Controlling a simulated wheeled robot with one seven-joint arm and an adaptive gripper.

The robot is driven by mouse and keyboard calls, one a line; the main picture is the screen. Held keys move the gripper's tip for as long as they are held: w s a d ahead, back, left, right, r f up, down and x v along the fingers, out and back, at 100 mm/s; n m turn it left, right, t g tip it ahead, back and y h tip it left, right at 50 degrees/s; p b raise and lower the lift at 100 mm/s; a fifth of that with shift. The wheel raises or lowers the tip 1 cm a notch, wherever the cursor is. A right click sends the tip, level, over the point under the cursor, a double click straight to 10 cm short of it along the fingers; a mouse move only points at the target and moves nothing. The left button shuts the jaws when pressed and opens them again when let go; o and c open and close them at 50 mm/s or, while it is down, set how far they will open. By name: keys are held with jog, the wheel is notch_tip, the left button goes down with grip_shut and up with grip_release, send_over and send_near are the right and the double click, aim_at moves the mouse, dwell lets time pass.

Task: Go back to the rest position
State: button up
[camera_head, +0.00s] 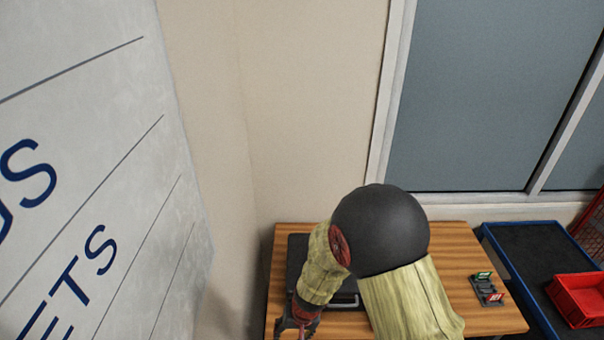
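My arm, with a large black rounded joint and yellowish sleeves, bends over a wooden table (455,240) in the head view. My gripper (297,326) is at the bottom edge of the picture, small, dark and partly cut off, over the left part of the table. Whether its fingers are open or shut does not show, and neither does anything held in it. The arm hides much of the table's middle.
A black flat case (297,248) with a silvery handle lies behind my arm. A small dark stand with green and red parts (487,289) sits at the table's right. A blue-edged cart (525,240) with a red bin (580,298) adjoins. A grey lettered panel (110,170) fills the left.

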jog(key=s+d+r+n+g+b, duration=0.1)
jog(key=s+d+r+b, duration=0.65)
jog(key=r, duration=0.25)
jog(key=s+d+r+t+h+b, duration=0.1)
jog(key=s+d+r+t+b, duration=0.1)
jog(key=s+d+b, duration=0.2)
jog(key=s+d+r+m+t+h+b, duration=0.1)
jog(key=s+d+r+t+b, duration=0.1)
jog(key=d+b, duration=0.8)
jog(key=s+t+b, duration=0.1)
jog(key=s+b, duration=0.1)
jog(key=b, duration=0.1)
jog(key=shift+s+d+r+t, duration=0.15)
jog(key=shift+d+t, duration=0.1)
jog(key=shift+t, duration=0.05)
